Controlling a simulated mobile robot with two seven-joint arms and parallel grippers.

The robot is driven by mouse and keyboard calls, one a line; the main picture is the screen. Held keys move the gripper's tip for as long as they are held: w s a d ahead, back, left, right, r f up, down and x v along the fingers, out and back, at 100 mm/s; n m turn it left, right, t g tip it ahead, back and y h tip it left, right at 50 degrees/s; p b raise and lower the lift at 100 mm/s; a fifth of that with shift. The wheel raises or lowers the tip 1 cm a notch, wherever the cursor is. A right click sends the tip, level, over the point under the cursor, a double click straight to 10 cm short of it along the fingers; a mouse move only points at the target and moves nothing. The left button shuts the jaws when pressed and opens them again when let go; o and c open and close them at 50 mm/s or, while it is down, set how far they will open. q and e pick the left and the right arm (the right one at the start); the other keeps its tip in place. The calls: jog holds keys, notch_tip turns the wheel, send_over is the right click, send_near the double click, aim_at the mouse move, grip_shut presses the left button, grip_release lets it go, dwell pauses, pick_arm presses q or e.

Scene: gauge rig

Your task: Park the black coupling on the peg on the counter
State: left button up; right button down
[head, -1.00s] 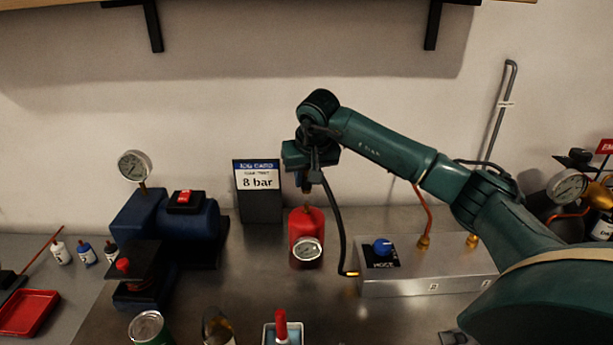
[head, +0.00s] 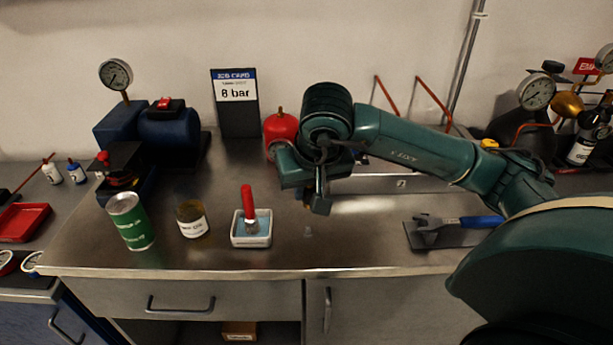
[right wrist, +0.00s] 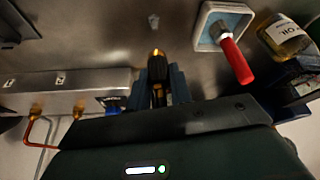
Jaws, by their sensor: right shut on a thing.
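My right gripper (head: 317,203) hangs over the middle of the counter (head: 350,255), fingers down. In the right wrist view it (right wrist: 158,88) is shut on the black coupling (right wrist: 157,92), a dark cylinder with a brass tip that sticks out past the fingers. In the head view the fingers and arm mostly hide the coupling. A small grey peg (head: 308,232) stands on the counter just below the gripper; it also shows in the right wrist view (right wrist: 153,20), beyond the brass tip and apart from it. My left gripper is out of view.
A white tray (head: 250,241) with a red-handled brush (head: 248,205), an amber jar (head: 192,219) and a green can (head: 131,222) stand left of the peg. A wrench (head: 455,222) lies to the right. A metal manifold box (right wrist: 75,88) stands behind.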

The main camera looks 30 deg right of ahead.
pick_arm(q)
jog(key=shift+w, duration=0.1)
pick_arm(e)
jog(key=shift+w, duration=0.1)
jog(key=shift+b, duration=0.3)
jog(key=b, duration=0.4)
send_over(308, 226)
notch_tip(308, 226, down, 4)
jog(key=shift+f, duration=0.1)
jog(key=shift+f+b, duration=0.45)
jog(key=shift+b, duration=0.1)
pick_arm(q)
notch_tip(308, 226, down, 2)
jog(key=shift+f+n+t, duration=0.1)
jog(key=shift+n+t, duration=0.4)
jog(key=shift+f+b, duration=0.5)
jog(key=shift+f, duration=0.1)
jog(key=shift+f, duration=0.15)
pick_arm(e)
jog(key=shift+f, duration=0.2)
pick_arm(q)
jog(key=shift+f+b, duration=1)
jog(key=shift+b, duration=0.15)
pick_arm(e)
jog(key=shift+f, duration=1)
